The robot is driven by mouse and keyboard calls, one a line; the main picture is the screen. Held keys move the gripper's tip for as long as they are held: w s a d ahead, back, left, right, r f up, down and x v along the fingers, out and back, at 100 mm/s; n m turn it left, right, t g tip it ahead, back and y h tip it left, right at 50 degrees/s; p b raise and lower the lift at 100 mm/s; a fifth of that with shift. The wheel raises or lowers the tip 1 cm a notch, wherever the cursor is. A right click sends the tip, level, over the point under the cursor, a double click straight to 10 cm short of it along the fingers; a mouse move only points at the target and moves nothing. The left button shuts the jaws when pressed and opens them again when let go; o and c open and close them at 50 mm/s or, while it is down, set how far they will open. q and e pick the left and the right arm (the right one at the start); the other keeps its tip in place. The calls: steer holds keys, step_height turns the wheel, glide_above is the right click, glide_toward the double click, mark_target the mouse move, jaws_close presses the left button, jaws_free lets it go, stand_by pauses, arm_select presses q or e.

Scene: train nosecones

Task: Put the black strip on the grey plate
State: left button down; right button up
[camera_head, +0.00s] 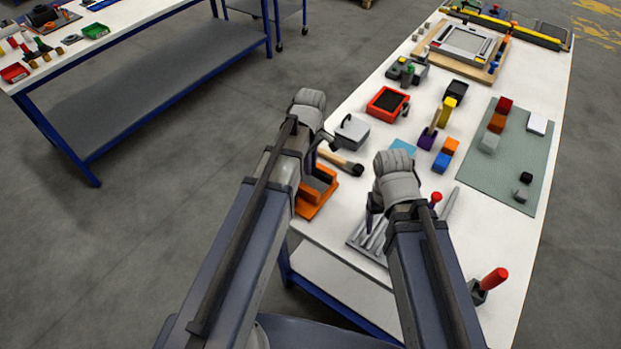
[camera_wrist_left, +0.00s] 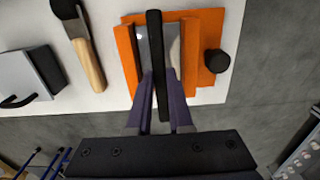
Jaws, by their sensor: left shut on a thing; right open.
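My left gripper (camera_wrist_left: 158,78) is shut on the black strip (camera_wrist_left: 154,40), a long, narrow bar that runs lengthwise up the left wrist view. The strip is over the grey plate (camera_wrist_left: 143,48), which shows as narrow areas on both sides of it, between the walls of an orange holder (camera_wrist_left: 125,55). I cannot tell whether strip and plate touch. In the head view my left gripper (camera_head: 313,155) is over the orange holder (camera_head: 308,205), and my arm hides the strip and plate. My right gripper (camera_head: 372,212) is open near the table's front, its fingers partly hidden by its arm.
A black round knob (camera_wrist_left: 216,62) is at the holder's right side. A wooden-handled tool (camera_wrist_left: 88,65) and a grey box (camera_wrist_left: 32,75) lie left of it. Metal bars (camera_head: 368,240) and a red-handled tool (camera_head: 490,282) are near my right arm. A grey-green mat (camera_head: 500,165) holds several blocks.

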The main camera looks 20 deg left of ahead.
arm_select(q)
step_height(320, 180, down, 4)
steer(key=b, duration=0.3)
steer(key=shift+r+b, duration=0.15)
steer(key=shift+b, duration=0.15)
arm_select(e)
step_height(320, 180, down, 4)
steer(key=shift+r, duration=0.15)
arm_select(q)
steer(key=shift+f, duration=0.2)
arm_select(e)
steer(key=shift+f, duration=0.2)
arm_select(q)
steer(key=c, duration=0.8)
jaws_free()
arm_select(e)
steer(key=shift+r, duration=0.1)
arm_select(q)
steer(key=shift+r, duration=0.1)
